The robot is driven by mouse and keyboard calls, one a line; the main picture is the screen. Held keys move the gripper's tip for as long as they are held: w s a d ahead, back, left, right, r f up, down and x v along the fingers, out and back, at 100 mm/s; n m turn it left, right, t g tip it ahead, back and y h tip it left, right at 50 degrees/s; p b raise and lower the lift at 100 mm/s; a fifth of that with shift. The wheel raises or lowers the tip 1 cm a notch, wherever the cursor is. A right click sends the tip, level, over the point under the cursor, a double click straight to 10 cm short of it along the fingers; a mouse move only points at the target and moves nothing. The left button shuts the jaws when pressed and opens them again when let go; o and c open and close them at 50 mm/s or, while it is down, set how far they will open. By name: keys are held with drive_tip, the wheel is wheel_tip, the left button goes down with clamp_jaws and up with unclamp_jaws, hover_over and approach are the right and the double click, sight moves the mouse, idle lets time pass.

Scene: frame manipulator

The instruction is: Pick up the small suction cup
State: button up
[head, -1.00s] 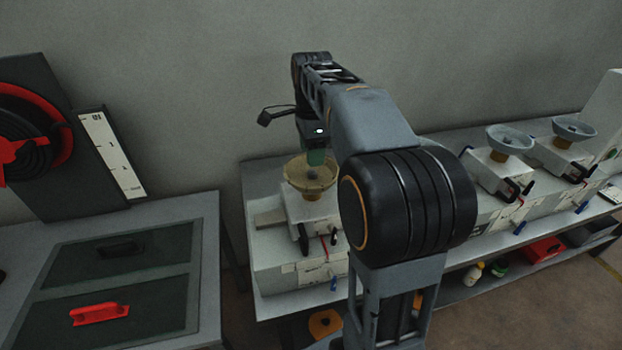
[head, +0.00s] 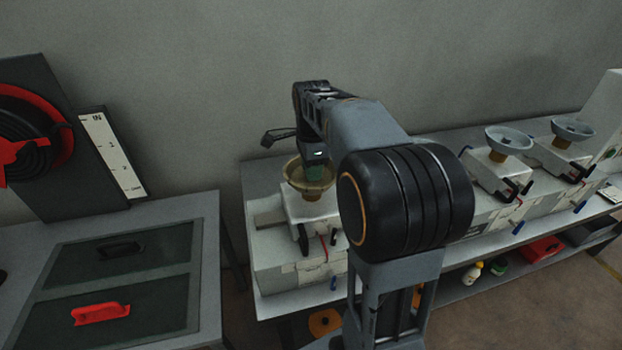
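A tan, dish-shaped suction cup (head: 309,186) sits on top of a small white device at the left end of the long bench. My gripper (head: 316,172) points down from the end of my arm, right at the cup. Its lower end overlaps the bowl of the cup in the picture. I cannot tell whether it touches the cup. The fingers are small and partly hidden, so open or shut does not show. Two grey-blue cups, one nearer (head: 508,140) and one farther right (head: 572,129), sit on similar devices.
The white device (head: 312,212) under the tan cup has dark handles. A table (head: 208,240) at the left carries dark panels and a red handle (head: 100,313). A red reel (head: 35,140) stands behind it. My arm hides the middle of the bench.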

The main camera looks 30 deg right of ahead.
clamp_jaws()
